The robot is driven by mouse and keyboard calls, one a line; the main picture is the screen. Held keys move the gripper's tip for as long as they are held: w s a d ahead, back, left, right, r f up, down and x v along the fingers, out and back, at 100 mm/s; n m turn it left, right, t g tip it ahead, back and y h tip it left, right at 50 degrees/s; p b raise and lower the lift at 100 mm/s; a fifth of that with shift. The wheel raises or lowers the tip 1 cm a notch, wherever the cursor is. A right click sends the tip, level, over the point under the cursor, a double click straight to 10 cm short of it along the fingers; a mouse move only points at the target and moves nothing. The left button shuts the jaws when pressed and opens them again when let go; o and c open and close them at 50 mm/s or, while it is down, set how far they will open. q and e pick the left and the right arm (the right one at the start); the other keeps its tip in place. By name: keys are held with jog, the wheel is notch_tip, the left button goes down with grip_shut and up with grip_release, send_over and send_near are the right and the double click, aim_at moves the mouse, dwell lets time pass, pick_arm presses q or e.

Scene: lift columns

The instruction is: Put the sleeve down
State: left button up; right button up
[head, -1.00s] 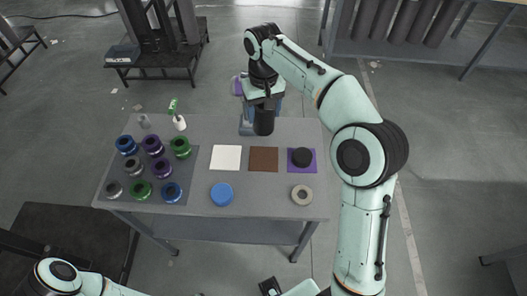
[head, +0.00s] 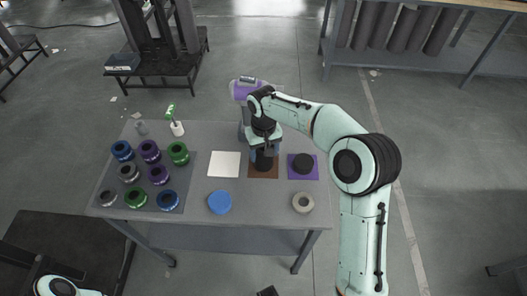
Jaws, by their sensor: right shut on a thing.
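The sleeve (head: 264,163) is a dark, upright cylinder. My right gripper (head: 264,152) is shut on it from above. The sleeve is over the brown square (head: 257,175) on the grey table and hides much of it. I cannot tell whether its bottom touches the square. A white square (head: 225,164) lies to the left.
A dark mat (head: 123,199) on the table's left holds several blue, purple, green and grey rings. A green-and-white item (head: 176,126) stands back left.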

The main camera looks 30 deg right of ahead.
jog(key=shift+f, duration=0.1)
jog(key=o, duration=1.2)
jog(key=shift+f, duration=0.1)
pick_arm(q)
jog(key=shift+f, duration=0.1)
jog(key=shift+w+r+p, duration=0.25)
jog(key=shift+r+p, duration=0.25)
jog(key=shift+r, duration=0.1)
jog(key=shift+w+r+p, duration=0.25)
jog(key=shift+r+p, duration=0.25)
jog(key=shift+r, duration=0.1)
pick_arm(e)
notch_tip(320, 180, up, 12)
jog(key=shift+r, duration=0.2)
